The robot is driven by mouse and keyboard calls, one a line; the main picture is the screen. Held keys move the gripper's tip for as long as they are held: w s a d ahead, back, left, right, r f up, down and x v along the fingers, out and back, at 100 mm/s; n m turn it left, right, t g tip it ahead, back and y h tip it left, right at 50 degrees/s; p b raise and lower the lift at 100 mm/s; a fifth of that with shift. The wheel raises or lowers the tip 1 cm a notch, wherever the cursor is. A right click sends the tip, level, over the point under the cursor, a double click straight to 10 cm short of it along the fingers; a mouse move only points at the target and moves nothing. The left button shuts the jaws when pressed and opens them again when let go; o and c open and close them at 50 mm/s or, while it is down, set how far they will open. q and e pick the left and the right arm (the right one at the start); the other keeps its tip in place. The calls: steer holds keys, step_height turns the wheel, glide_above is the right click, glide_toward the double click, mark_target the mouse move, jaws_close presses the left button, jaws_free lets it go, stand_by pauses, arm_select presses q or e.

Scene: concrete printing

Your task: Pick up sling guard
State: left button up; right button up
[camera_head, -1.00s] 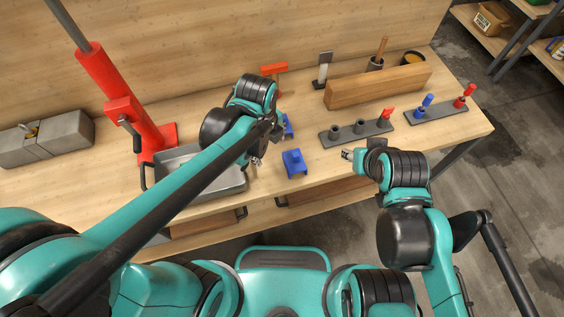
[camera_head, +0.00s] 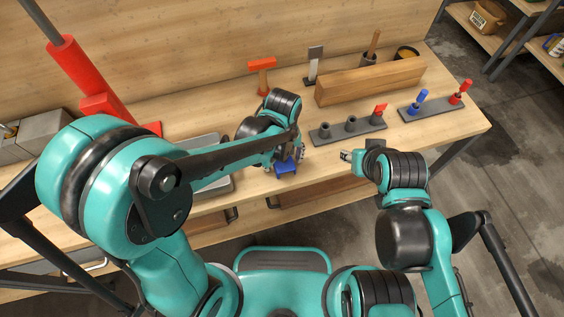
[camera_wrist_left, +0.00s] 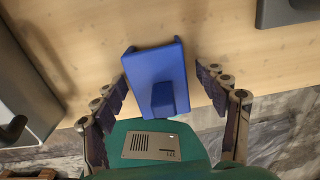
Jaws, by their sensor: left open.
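A blue block-like piece, which I take to be the sling guard (camera_head: 286,168), sits on the wooden table near its front edge. In the left wrist view the blue piece (camera_wrist_left: 155,67) shows a flat plate with a raised block on it. My left gripper (camera_head: 286,157) is over this piece and partly hides it. In the left wrist view the left gripper (camera_wrist_left: 164,88) is open, with one finger on each side of the piece and a gap on both sides. My right gripper (camera_head: 348,156) is by the front edge of the table, apart from the piece; its jaw opening is unclear.
A grey holder (camera_head: 335,133) with sockets and a red-topped item stands right of the left gripper. Another grey holder (camera_head: 437,107) bears blue and red items. A wooden beam (camera_head: 370,82) lies behind. A metal tray (camera_head: 218,187) is to the left, partly hidden by my arm.

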arm_select(q)
steer(key=c, duration=1.3)
steer(key=shift+o, duration=0.2)
steer(key=shift+r, duration=0.1)
steer(key=shift+r, duration=0.1)
